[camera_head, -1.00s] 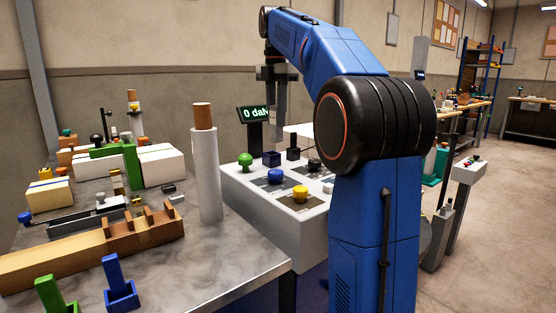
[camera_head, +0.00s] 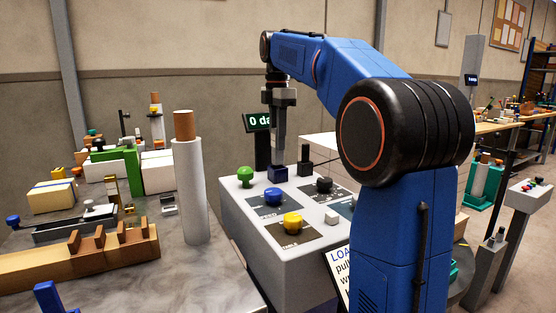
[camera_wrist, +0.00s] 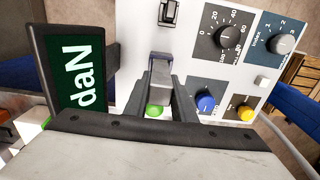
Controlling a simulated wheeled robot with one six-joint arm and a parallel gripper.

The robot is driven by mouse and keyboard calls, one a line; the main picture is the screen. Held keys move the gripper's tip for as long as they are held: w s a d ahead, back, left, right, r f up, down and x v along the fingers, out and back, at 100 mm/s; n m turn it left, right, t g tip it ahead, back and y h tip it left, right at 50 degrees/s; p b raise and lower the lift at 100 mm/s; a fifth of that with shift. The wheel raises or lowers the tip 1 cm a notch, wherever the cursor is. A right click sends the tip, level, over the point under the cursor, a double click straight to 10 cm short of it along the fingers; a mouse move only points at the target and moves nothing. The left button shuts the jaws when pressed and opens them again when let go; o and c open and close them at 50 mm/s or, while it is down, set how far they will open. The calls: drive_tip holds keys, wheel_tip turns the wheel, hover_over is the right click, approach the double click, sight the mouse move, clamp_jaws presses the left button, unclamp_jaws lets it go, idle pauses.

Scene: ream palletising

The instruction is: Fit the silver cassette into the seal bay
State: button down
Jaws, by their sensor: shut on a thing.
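My gripper (camera_head: 279,152) points down over the control cabinet, with its fingers at a small dark blue open-topped block, which looks like the seal bay (camera_head: 278,174). In the wrist view my gripper (camera_wrist: 161,72) is shut on a grey piece, which looks like the silver cassette (camera_wrist: 160,76). The bay's dark blue rim shows around the fingertips there. The fingers hide most of the cassette, and I cannot tell how deep it sits or whether it touches the bay.
A green knob (camera_head: 245,174), a blue knob (camera_head: 274,196) and a yellow knob (camera_head: 293,222) stand close by. A black switch (camera_head: 305,160) is right of the bay. A display (camera_head: 258,122) reading daN rises behind. A tall grey cylinder (camera_head: 190,190) stands on the left bench.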

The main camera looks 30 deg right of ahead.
sight(278, 154)
drive_tip(key=shift+f, duration=2.55)
drive_tip(key=shift+f, duration=0.15)
drive_tip(key=c, duration=1.5)
unclamp_jaws()
wheel_tip(278, 154, up, 11)
drive_tip(key=shift+r, duration=0.65)
